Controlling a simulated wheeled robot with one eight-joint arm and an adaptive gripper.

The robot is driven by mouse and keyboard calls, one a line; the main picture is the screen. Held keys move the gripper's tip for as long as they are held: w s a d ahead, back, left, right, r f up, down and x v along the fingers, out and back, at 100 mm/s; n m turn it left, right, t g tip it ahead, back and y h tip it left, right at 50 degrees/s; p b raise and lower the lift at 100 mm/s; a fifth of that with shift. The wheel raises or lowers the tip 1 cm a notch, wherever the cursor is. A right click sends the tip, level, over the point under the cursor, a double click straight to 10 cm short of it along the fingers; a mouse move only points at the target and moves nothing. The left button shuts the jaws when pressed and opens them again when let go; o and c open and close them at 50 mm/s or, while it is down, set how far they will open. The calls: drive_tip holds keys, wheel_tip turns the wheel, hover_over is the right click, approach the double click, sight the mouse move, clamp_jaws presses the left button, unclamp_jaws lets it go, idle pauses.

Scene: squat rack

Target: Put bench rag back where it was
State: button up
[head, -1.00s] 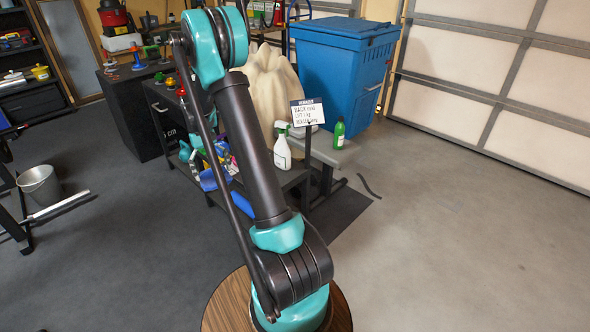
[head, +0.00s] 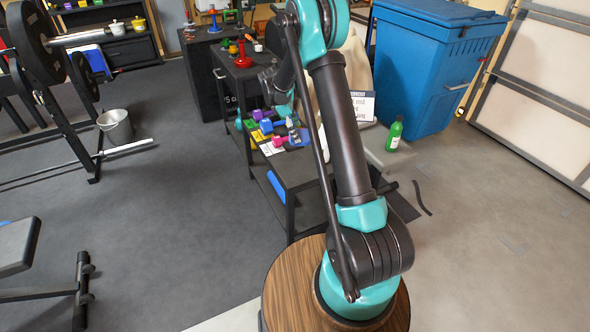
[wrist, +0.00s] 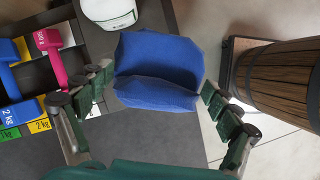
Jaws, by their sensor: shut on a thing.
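The bench rag (wrist: 160,55) is a folded blue cloth in the middle of the wrist view. My gripper (wrist: 158,82) has a finger on each side of it and is shut on it. The fold sags towards the camera between the fingers. In the wrist view, the dumbbells lie to the left of the rag.
Pink (wrist: 50,55) and blue dumbbells (wrist: 22,112) lie on the dark bench beside weight labels. A white rounded object (wrist: 108,12) is close above the rag in the wrist view. A green bottle (head: 394,133) stands right of my arm.

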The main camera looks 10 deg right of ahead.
drive_tip(key=w+n, duration=0.1)
drive_tip(key=w+a+n+t, duration=0.1)
drive_tip(key=n, duration=0.1)
drive_tip(key=w+n, duration=0.1)
drive_tip(key=shift+a+f+t, duration=0.1)
drive_tip(key=shift+a+t, duration=0.2)
drive_tip(key=shift+t, duration=0.1)
drive_tip(key=shift+w+a+n, duration=0.1)
drive_tip(key=shift+a+n, duration=0.05)
drive_tip(key=shift+n, duration=0.35)
drive_tip(key=shift+f, duration=0.4)
wheel_tip(320, 180, down, 19)
drive_tip(key=shift+a+f, duration=0.1)
drive_tip(key=shift+f, duration=0.05)
drive_tip(key=o, duration=0.8)
drive_tip(key=shift+f, duration=0.1)
drive_tip(key=shift+o, duration=0.3)
